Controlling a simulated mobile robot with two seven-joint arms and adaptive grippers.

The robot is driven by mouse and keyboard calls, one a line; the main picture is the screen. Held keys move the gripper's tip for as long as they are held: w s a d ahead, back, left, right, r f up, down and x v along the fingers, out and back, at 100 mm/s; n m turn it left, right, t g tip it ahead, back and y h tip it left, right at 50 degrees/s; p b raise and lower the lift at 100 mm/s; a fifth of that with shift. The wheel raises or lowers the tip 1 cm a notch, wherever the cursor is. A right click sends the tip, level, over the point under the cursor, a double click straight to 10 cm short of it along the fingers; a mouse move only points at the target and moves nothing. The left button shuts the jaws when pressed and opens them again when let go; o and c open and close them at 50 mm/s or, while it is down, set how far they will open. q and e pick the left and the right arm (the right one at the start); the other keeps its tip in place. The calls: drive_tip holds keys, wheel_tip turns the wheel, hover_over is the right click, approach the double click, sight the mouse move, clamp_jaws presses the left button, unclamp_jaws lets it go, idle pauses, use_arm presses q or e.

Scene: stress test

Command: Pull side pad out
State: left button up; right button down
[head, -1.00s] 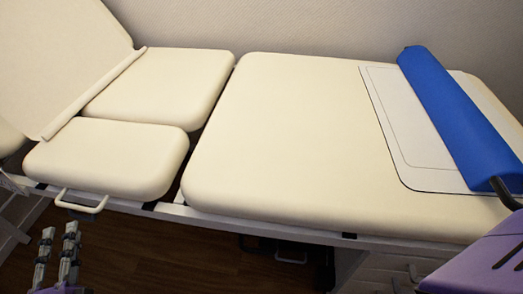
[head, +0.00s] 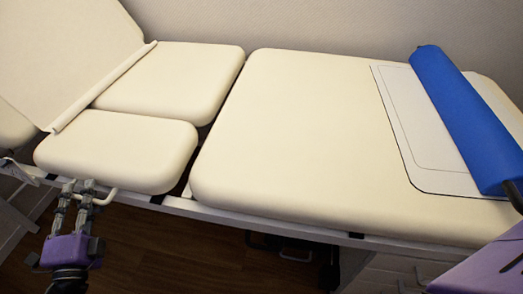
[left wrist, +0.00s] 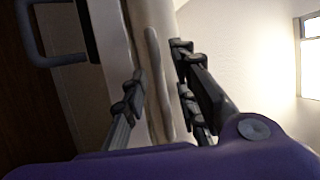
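The side pad (head: 118,150) is the small cream cushion at the near left of the couch, level beside another pad. A pale U-shaped handle (head: 106,199) sticks out from its front edge, partly hidden by my left gripper. My left gripper (head: 78,184) is at this handle, coming from below, with its two fingers apart. In the left wrist view the fingers (left wrist: 157,85) are spread on either side of a pale bar, which looks like the handle; I cannot tell whether they touch it.
The large cream couch section (head: 290,145) carries a white sheet (head: 418,135) and a blue roll (head: 460,115) at right. The raised backrest (head: 70,55) stands at left. White drawers (head: 390,270) are below right. The floor (head: 175,250) below the pad is clear.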

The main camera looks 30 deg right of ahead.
use_arm(q)
clamp_jaws()
drive_tip(key=shift+s+a, duration=0.1)
drive_tip(key=s+a+p, duration=0.1)
drive_tip(key=s+a, duration=0.9)
drive_tip(key=s, duration=0.3)
use_arm(e)
drive_tip(key=shift+r, duration=0.7)
use_arm(q)
drive_tip(key=shift+f, duration=0.1)
use_arm(e)
drive_tip(key=shift+s, duration=0.1)
use_arm(q)
drive_tip(key=shift+o, duration=0.7)
unclamp_jaws()
drive_tip(key=v, duration=1.2)
use_arm(e)
drive_tip(key=shift+w+a+t, duration=0.2)
drive_tip(key=shift+w+t, duration=0.1)
drive_tip(key=shift+w, duration=0.95)
